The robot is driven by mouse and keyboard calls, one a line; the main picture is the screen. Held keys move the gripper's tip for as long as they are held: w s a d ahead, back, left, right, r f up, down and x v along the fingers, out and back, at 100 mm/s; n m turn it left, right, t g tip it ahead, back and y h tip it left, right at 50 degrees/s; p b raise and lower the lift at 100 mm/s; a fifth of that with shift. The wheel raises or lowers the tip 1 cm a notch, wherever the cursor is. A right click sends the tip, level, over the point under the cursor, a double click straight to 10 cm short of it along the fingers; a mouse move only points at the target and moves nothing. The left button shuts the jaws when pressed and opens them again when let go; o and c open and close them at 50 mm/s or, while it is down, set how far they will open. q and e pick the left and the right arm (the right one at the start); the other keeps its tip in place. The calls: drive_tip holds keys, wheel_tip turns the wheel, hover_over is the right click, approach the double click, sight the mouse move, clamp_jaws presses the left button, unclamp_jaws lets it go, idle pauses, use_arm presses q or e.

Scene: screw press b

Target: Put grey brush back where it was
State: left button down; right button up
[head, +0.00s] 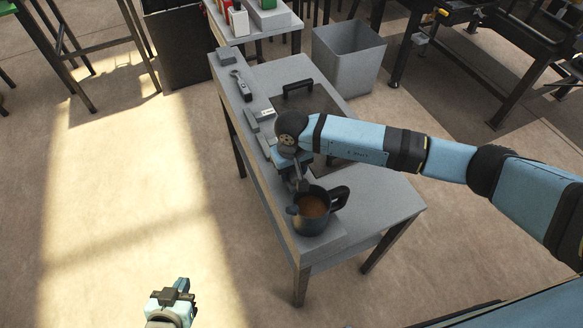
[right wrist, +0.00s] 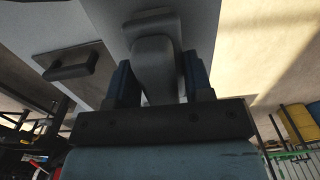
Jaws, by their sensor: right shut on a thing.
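The grey brush (right wrist: 155,62) is between the two blue fingers of my right gripper (right wrist: 160,82) in the right wrist view. The gripper is shut on it. In the head view my right gripper (head: 294,172) is over the left part of the grey table, just behind a dark jug (head: 316,228) with brown contents. The brush is mostly hidden there by my wrist, and I cannot tell whether it touches the table. My left gripper (head: 178,290) is low at the bottom left, away from the table; its finger opening is unclear.
On the grey table (head: 383,200), a raised strip along the left holds a grey block (head: 227,56), a grey tool (head: 241,86) and a small light box (head: 267,113). A dark panel with a black handle (head: 297,87) lies beside them. A grey bin (head: 347,62) stands behind. The table's front right is clear.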

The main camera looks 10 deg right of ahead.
drive_tip(key=shift+f, duration=0.15)
drive_tip(key=shift+f+b, duration=0.25)
drive_tip(key=shift+b, duration=0.15)
drive_tip(key=o, duration=1.2)
drive_tip(key=shift+r, duration=0.1)
drive_tip(key=shift+r, duration=0.1)
drive_tip(key=shift+r+p, duration=0.2)
drive_tip(key=shift+p, duration=0.2)
wheel_tip(320, 180, up, 11)
drive_tip(key=b, duration=0.3)
drive_tip(key=shift+f, duration=0.2)
drive_tip(key=shift+r, duration=0.55)
